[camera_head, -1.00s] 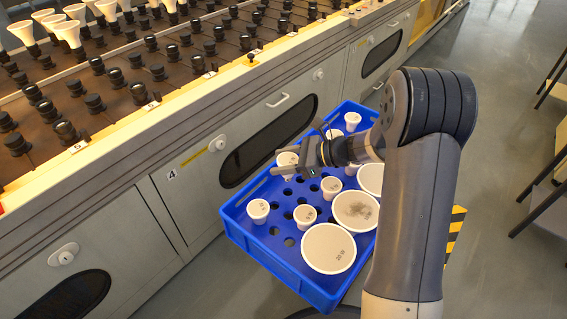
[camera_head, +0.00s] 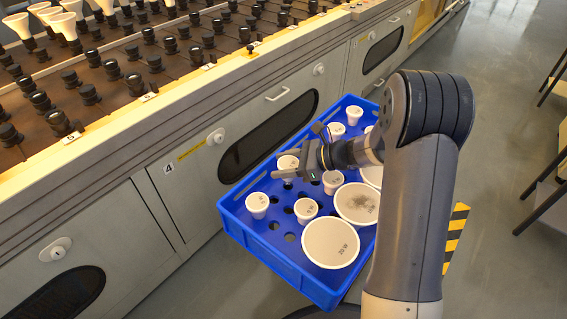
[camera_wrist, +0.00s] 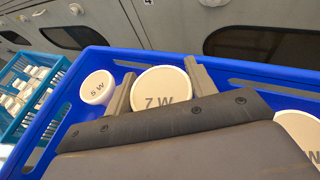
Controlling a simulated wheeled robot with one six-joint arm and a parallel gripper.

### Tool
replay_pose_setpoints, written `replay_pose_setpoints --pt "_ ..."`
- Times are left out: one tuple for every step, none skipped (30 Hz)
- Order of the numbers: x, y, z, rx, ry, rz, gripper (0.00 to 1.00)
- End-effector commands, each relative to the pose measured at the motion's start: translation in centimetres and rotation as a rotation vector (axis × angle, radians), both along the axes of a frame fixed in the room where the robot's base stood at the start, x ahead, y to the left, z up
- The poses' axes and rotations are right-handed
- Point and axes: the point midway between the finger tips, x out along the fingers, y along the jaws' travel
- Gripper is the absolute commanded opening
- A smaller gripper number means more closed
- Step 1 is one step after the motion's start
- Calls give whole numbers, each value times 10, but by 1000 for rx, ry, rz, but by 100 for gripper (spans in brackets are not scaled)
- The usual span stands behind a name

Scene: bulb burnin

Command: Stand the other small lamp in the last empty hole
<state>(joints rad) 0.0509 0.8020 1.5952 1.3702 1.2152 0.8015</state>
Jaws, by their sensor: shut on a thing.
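My gripper (camera_head: 289,169) is over the blue tray (camera_head: 290,271), its fingers level and pointing left. In the wrist view, its two fingers are on either side of a small white lamp marked 7 W (camera_wrist: 161,85), shut on it. This lamp also shows at the fingers in the head view (camera_head: 287,161). I cannot tell whether its base is in a hole or raised. A smaller white lamp (camera_wrist: 97,87), apparently marked 5 W, stands to its left in the wrist view. Other small lamps (camera_head: 257,205) (camera_head: 306,209) stand in the tray. Several dark holes (camera_head: 289,237) show empty; others are hidden by my arm.
Wide white lamps (camera_head: 331,244) (camera_head: 357,203) fill the tray's near right side. A long grey cabinet (camera_head: 199,175) with black sockets and cone lamps on top runs along the left. The wrist view shows a lighter blue crate (camera_wrist: 36,63) with white items.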

Motion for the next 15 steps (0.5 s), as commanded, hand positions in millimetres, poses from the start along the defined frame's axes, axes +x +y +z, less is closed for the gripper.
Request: replay_pose_setpoints --pt "0 0 1 0 1 0 30" --pt "0 0 1 0 1 0 30" --pt "0 0 0 0 0 0 30" --pt "0 0 0 0 0 0 30" --pt "0 0 0 0 0 0 30" --pt "0 0 0 0 0 0 30" --pt "0 0 0 0 0 0 30" --pt "0 0 0 0 0 0 30" --pt "0 0 0 0 0 0 30" --pt "0 0 0 0 0 0 30" --pt "0 0 -1 0 0 0 30" --pt "0 0 -2 0 0 0 30" --pt "0 0 -2 0 0 0 30" --pt "0 0 -3 0 1 0 30" --pt "0 0 -5 0 1 0 30"
